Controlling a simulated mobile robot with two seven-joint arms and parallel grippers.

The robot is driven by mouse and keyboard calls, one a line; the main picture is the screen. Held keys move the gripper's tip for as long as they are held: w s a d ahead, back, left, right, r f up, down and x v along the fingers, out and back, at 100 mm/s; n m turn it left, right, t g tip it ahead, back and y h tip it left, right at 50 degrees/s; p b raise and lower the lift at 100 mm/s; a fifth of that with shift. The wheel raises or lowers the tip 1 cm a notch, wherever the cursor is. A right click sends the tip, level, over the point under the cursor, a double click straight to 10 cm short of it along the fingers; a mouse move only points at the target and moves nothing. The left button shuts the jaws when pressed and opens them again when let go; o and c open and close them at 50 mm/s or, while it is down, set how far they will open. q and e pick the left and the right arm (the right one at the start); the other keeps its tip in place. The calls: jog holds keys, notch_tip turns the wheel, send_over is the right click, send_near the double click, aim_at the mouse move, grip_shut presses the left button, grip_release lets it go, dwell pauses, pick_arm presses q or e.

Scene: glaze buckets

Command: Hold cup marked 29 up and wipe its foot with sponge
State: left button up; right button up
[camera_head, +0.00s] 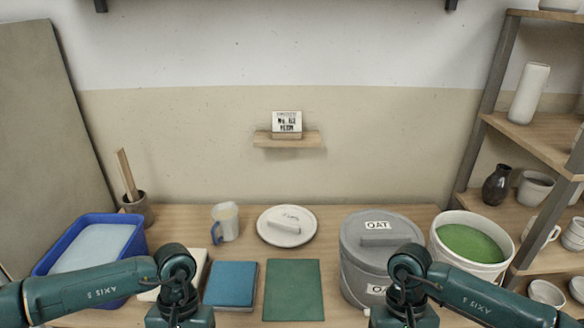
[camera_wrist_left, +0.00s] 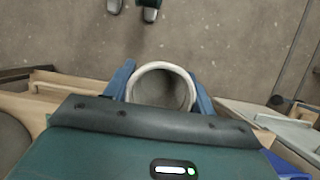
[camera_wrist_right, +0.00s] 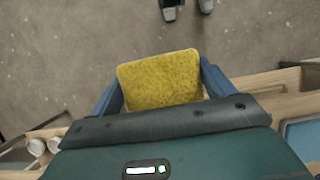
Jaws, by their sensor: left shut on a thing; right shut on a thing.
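In the left wrist view my left gripper (camera_wrist_left: 161,74) is shut around a pale round cup (camera_wrist_left: 163,92). Its round rim and grey inside face the camera; no number and no foot show. In the right wrist view my right gripper (camera_wrist_right: 159,80) is shut on a yellow rectangular sponge (camera_wrist_right: 160,82), held by its sides. Cup and sponge appear over the floor, each in its own wrist view, and I cannot tell how far apart they are. In the head view both arms show, but the gripper tips, cup and sponge are out of frame.
A blue tub (camera_head: 47,268), a mug with a blue handle (camera_head: 229,227), a pale round lid (camera_head: 267,232), a grey OAT bucket (camera_head: 353,262) and a bucket of green glaze (camera_head: 464,268) stand on the table. A green mat (camera_head: 294,290) lies clear. Shelves (camera_head: 520,130) stand right.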

dwell(0.5)
